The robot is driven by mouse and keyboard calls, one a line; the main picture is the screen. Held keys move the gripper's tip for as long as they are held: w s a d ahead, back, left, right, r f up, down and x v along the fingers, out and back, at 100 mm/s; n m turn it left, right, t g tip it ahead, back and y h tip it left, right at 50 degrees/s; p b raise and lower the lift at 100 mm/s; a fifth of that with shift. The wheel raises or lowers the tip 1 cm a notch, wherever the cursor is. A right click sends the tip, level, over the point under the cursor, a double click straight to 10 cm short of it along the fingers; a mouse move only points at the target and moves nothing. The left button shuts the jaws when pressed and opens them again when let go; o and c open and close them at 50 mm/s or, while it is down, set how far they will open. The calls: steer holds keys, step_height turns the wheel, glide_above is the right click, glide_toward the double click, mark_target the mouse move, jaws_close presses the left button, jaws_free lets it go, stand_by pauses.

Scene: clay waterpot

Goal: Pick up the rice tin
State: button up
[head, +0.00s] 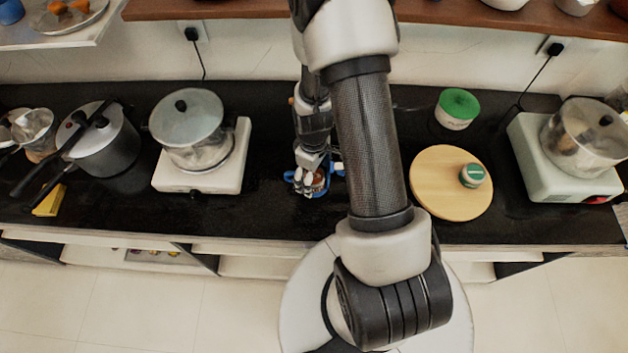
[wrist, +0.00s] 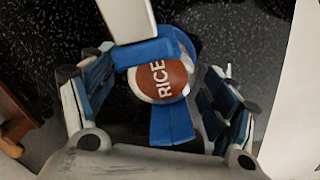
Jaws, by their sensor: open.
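The rice tin (wrist: 160,80) shows a reddish-brown round face lettered RICE in the wrist view, with blue parts across and below it. In the head view only a small reddish-brown patch of it (head: 319,180) shows on the black counter, mostly covered by my gripper (head: 312,174). My gripper (wrist: 158,88) is open. Its blue-padded fingers stand to the left and right of the tin, with dark gaps showing between them and the tin. I cannot tell how far down they reach.
A white stove with a pot (head: 190,130) stands to the left. A round wooden board (head: 440,190) with a small green-lidded jar (head: 473,176) lies to the right. Behind it stands a larger green-lidded container (head: 458,110). A pale stove (head: 550,165) is far right.

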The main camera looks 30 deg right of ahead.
steer(key=shift+f, duration=0.65)
steer(key=shift+c, duration=0.5)
steer(key=c, duration=1.2)
